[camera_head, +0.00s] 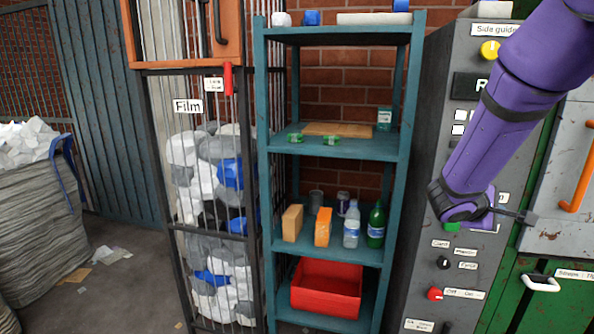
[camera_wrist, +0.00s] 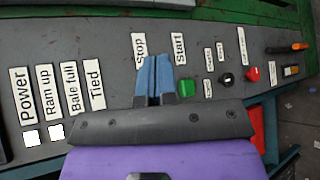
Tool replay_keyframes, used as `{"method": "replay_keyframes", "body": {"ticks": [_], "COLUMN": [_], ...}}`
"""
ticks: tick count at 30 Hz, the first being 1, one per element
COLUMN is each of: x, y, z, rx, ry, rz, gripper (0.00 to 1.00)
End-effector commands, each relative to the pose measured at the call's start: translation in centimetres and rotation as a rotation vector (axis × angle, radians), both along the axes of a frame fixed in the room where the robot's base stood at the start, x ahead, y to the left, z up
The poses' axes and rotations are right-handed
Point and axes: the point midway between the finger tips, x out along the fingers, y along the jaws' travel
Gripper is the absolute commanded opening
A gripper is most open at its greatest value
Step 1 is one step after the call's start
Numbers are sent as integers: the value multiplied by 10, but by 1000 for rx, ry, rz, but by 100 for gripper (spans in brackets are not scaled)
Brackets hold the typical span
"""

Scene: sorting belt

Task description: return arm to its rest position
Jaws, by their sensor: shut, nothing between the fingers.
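My purple arm (camera_head: 497,115) comes down from the top right in the head view, in front of the grey control panel. My gripper (camera_wrist: 154,78) shows in the wrist view with its two blue-tipped fingers together and nothing between them. It lies over the panel (camera_wrist: 110,50), near the labels "Stop" and "Start". A green button (camera_wrist: 187,88) is just right of the fingertips. In the head view the fingers are mostly hidden by the wrist, and I cannot tell whether they touch the panel.
A teal shelf (camera_head: 340,148) with bottles, cartons and a red bin (camera_head: 327,287) stands left of the panel. A wire cage (camera_head: 212,215) of film is further left. A green machine with an orange handle (camera_head: 577,178) is at right. Open floor shows at lower left.

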Motion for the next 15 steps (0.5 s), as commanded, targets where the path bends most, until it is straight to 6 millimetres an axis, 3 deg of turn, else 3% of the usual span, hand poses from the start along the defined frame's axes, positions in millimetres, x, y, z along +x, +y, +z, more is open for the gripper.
{"method": "replay_keyframes", "body": {"ticks": [7,15], "x": [-67,-133], "y": [4,31], "z": [33,57], "rx": [269,581], "ry": [-89,-176], "rz": [-207,-351], "gripper": [0,0]}}
